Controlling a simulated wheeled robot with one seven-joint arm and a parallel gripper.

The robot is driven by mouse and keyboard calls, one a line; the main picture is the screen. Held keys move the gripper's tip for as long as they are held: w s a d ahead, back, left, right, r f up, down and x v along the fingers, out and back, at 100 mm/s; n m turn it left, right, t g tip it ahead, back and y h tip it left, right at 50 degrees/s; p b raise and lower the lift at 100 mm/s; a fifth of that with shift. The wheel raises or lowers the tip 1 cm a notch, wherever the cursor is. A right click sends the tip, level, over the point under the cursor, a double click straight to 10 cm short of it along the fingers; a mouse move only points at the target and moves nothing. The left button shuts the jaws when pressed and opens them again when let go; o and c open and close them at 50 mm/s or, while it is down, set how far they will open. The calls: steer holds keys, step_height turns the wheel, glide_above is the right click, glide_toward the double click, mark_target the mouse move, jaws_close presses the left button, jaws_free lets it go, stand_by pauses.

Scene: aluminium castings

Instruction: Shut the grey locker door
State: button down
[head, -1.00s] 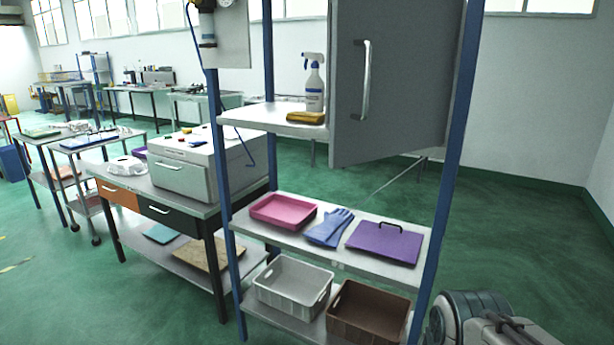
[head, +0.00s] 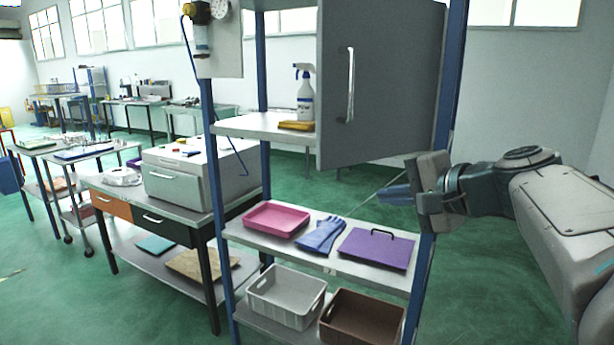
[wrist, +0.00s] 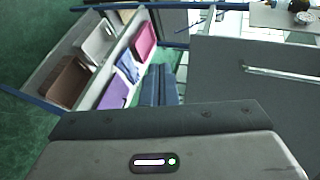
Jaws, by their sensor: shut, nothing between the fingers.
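The grey locker door (head: 390,85) stands open at the top of the blue-posted shelf rack in the head view. It has a vertical silver bar handle (head: 349,86) near its left edge. In the wrist view the door (wrist: 250,105) fills the right side, with its handle (wrist: 282,73) above. My gripper (head: 384,195) is shut and empty, below the door's lower right part and near the rack's right post. It looks apart from the door. In the wrist view the dark fingers (wrist: 158,86) lie together, left of the door.
On the rack, a spray bottle (head: 305,92) and yellow sponge (head: 296,126) sit on the upper shelf. A pink tray (head: 276,218), blue gloves (head: 321,235) and purple board (head: 376,250) lie lower. Right blue post (head: 424,262) stands close to my gripper. Floor at right is clear.

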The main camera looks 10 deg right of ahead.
steer(key=w+a+t+p, duration=0.1)
steer(key=w+a+p, duration=0.2)
steer(key=w, duration=0.9)
steer(key=shift+w+a+f+m, duration=0.15)
steer(key=shift+w+a+m, duration=0.2)
steer(key=shift+a, duration=0.65)
